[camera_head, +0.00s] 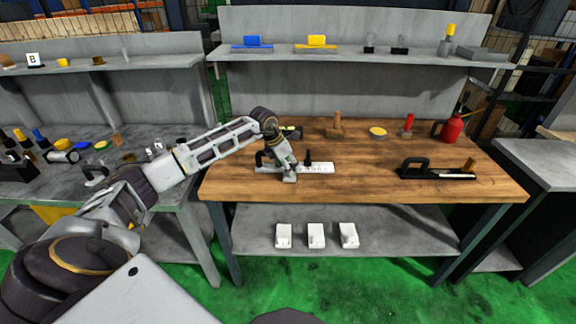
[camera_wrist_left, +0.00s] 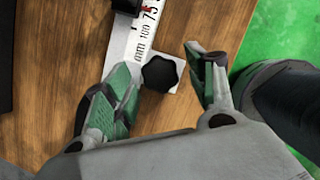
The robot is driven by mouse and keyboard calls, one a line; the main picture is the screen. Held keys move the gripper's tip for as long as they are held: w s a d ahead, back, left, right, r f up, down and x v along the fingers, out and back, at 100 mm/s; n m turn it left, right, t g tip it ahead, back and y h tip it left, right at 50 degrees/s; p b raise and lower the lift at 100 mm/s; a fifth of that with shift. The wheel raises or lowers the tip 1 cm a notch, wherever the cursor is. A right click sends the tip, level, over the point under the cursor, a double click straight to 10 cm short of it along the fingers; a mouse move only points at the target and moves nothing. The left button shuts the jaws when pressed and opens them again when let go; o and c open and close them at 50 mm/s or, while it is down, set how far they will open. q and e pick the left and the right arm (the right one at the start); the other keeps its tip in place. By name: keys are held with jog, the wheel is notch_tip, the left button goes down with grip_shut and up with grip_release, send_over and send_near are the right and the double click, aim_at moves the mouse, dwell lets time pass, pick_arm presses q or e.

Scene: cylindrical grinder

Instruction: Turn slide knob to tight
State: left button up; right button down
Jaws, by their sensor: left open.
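The slide knob (camera_wrist_left: 160,73) is a black, lobed knob on a white plate at the end of a white scale (camera_wrist_left: 146,35) marked in mm. In the head view the white scale (camera_head: 318,168) lies on the wooden table, and my gripper hides the knob. My left gripper (camera_head: 289,177) is low over the left end of the scale. In the left wrist view my left gripper (camera_wrist_left: 157,58) is open, with one green-padded finger on each side of the knob. The left finger looks close to the knob; a wider gap shows on the right. Contact cannot be told.
A black upright part (camera_head: 308,157) stands on the scale. A black-handled tool (camera_head: 436,172) lies at the right of the wooden table (camera_head: 375,192). A red oil can (camera_head: 453,127) stands behind it. White boxes (camera_head: 316,236) sit on the lower shelf. The table's middle is clear.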

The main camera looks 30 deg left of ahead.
jog(key=shift+s+a, duration=0.1)
jog(key=shift+a, duration=0.1)
pick_arm(q)
jog(key=shift+c, duration=0.3)
jog(key=c, duration=1)
jog(key=shift+o, duration=0.2)
pick_arm(e)
jog(key=shift+a+f, duration=0.1)
jog(key=shift+a, duration=0.35)
jog(key=shift+d, duration=0.1)
